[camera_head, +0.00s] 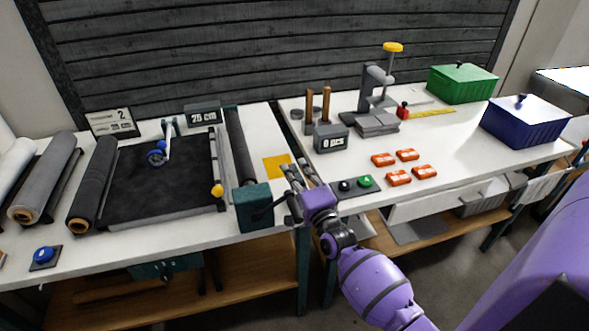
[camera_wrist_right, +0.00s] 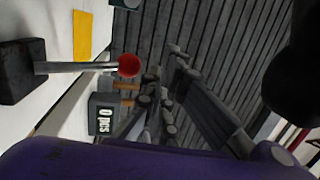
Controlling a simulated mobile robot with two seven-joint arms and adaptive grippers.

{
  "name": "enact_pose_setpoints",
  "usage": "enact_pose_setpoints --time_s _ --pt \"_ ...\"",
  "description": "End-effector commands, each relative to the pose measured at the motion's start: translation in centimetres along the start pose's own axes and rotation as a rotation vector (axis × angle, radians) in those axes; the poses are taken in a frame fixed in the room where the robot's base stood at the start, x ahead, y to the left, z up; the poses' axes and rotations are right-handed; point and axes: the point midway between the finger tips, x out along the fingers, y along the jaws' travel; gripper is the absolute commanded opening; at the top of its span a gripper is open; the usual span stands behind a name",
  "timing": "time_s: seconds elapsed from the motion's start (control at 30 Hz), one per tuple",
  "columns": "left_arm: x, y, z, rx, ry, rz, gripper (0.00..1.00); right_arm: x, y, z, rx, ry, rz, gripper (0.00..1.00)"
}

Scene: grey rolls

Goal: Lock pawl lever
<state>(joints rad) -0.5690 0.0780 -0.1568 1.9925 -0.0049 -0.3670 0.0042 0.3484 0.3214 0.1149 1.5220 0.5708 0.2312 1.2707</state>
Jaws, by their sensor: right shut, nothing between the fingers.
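A lever with a red ball knob (camera_wrist_right: 129,65) shows in the right wrist view. Its metal rod sticks out sideways from a dark block (camera_wrist_right: 20,70) at the left. I take it to be the pawl lever. In the head view a dark teal housing (camera_head: 253,212) stands at the front end of a dark roller, and the red knob cannot be made out there. My right gripper (camera_head: 296,178) is just right of this housing, above the table edge. Its fingers (camera_wrist_right: 165,95) are shut and empty, near the knob but not around it. My left gripper is not in view.
A dark roller (camera_head: 239,145) runs back from the housing. A black sheet (camera_head: 160,185) and several rolls lie left. On the right table are a button panel (camera_head: 356,186), a "0 pcs" display (camera_head: 330,138), several orange pieces (camera_head: 398,178), a green box (camera_head: 462,85) and a blue box (camera_head: 525,125).

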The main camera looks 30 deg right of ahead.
Motion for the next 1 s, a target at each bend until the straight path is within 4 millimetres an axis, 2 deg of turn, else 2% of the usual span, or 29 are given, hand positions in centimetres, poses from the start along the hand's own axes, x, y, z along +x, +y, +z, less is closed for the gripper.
enact_pose_setpoints --time_s 0.3,0.5,0.7,1.0 --pt "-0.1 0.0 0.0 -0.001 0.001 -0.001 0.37 -6.3 0.2 0.0 0.000 0.001 0.005 0.00" --pt "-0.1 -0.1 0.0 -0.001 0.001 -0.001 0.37 -9.9 0.1 0.0 -0.001 0.000 0.003 0.00" --pt "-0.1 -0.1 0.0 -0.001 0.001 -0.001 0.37 -11.4 0.0 0.0 0.000 0.000 0.001 0.00" --pt "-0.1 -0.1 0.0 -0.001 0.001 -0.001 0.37 -11.5 0.0 0.0 0.000 0.000 0.001 0.00"
